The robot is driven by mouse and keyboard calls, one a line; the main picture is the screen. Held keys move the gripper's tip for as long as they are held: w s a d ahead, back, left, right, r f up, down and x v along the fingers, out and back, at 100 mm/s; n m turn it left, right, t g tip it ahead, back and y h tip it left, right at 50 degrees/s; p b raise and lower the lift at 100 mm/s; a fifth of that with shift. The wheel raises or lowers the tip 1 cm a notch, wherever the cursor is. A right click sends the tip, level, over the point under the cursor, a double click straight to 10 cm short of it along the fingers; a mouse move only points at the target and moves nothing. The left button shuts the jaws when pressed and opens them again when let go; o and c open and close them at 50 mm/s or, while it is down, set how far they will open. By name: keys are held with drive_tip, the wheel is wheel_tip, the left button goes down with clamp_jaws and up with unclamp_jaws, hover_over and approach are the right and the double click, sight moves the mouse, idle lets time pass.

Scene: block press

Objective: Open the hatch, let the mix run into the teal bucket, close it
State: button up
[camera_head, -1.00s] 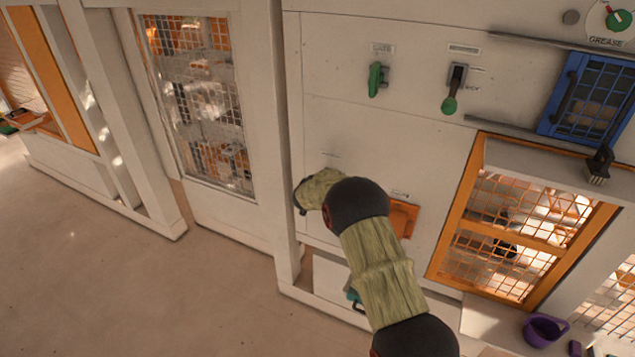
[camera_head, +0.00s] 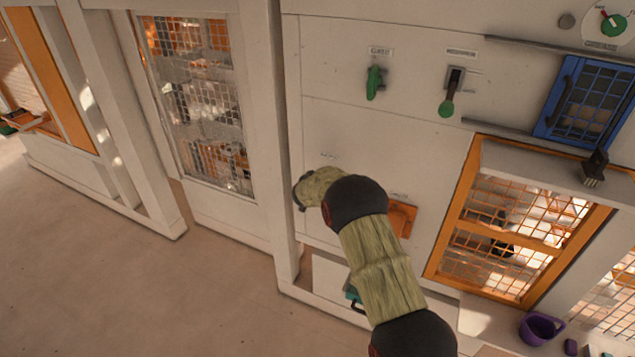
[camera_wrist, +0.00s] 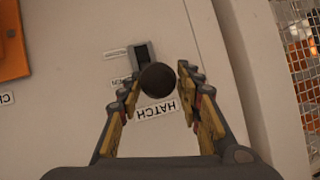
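The hatch lever's dark round knob (camera_wrist: 159,77) stands out from the white panel above a label reading HATCH. Its dark slotted mount (camera_wrist: 143,54) is just behind it. My gripper (camera_wrist: 157,80) is open, with one finger on each side of the knob. I cannot tell whether either finger touches it. In the head view my arm covers the lever and the gripper's fingers. A small part of the teal bucket (camera_head: 352,293) shows low at the panel's foot, mostly hidden behind my arm. Its contents cannot be seen.
A green gate handle (camera_head: 374,83) and a green-knobbed lever (camera_head: 448,104) are higher on the panel. An orange plate (camera_head: 402,218) is right of my arm. An orange-framed mesh door (camera_head: 463,220) and a purple bucket (camera_head: 540,329) are farther right. Floor at left is clear.

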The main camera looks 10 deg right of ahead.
drive_tip(key=o, duration=0.3)
drive_tip(key=shift+s+f, duration=0.1)
drive_tip(key=shift+f, duration=0.15)
drive_tip(key=v, duration=1.2)
drive_tip(key=shift+a, duration=0.1)
